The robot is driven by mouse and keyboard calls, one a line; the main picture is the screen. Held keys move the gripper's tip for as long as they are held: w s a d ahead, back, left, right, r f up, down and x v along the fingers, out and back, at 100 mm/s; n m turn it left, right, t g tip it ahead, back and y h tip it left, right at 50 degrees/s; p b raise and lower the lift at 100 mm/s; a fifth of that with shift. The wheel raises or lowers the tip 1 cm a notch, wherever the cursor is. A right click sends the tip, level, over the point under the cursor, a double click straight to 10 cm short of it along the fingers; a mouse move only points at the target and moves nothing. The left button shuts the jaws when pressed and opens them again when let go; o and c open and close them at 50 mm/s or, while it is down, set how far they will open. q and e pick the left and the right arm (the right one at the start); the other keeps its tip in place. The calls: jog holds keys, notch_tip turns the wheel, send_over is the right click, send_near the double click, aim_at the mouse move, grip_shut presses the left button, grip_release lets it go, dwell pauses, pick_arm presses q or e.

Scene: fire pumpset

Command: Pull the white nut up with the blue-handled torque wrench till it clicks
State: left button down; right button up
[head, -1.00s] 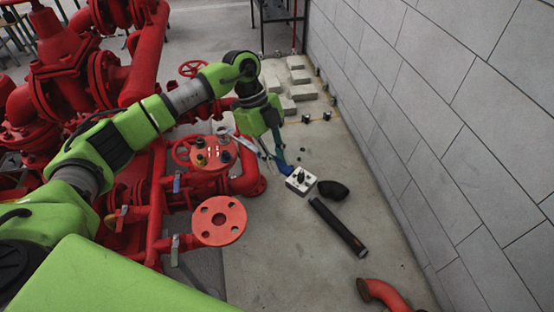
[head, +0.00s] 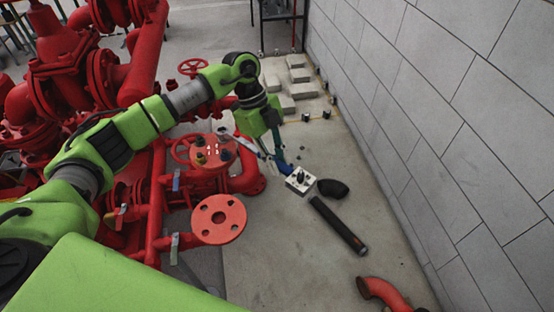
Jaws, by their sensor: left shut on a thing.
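My left gripper (head: 274,150) is shut on the blue-handled torque wrench (head: 282,166), right of the red pipework. The blue handle slants down to the right below the fingers. A thin pale shaft runs up and left from the gripper toward the red flange (head: 211,153) with several small coloured nuts on it. The wrench's head is at or close to the flange's upper right edge; I cannot tell if it sits on a nut. The white nut is too small and partly hidden to make out surely. My right gripper is not in view.
A white block (head: 299,181) with a dark top lies just below the handle. A black elbow (head: 333,188) and a black tube (head: 338,226) lie on the floor. A round red flange (head: 219,219) faces up nearby. The grey wall (head: 440,130) bounds the right.

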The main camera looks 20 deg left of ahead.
pick_arm(q)
jog(key=shift+f+b, duration=0.45)
jog(key=shift+f, duration=0.45)
jog(key=shift+s, duration=0.1)
jog(key=shift+s+a+m+g+y+p, duration=0.35)
jog(key=shift+s+a+m+g+y, duration=0.1)
jog(key=shift+s+a+m, duration=1.2)
jog(key=shift+s+a+m+g+y+p, duration=0.35)
jog(key=shift+s+a+m, duration=0.85)
jog(key=shift+s+a, duration=0.8)
jog(key=shift+s+a+m+g+y+p, duration=0.3)
jog(key=shift+s+a+m+g+y, duration=0.15)
jog(key=shift+s+a+m, duration=1.35)
jog(key=shift+m+y, duration=0.45)
jog(key=shift+m, duration=0.4)
jog(key=shift+s+a+b, duration=0.2)
jog(key=shift+s+a, duration=0.15)
jog(key=shift+a, duration=0.3)
jog(key=shift+s+a+b, duration=0.15)
jog(key=shift+s+a, duration=0.2)
jog(key=shift+a, duration=0.35)
jog(key=shift+s+a+b, duration=0.2)
jog(key=shift+s+a, duration=0.15)
jog(key=shift+a, duration=0.3)
jog(key=shift+w+d+r+n, duration=0.15)
jog(key=shift+d+n, duration=0.15)
jog(key=shift+d, duration=0.3)
jog(key=shift+r+p, duration=0.1)
jog(key=shift+p, duration=0.3)
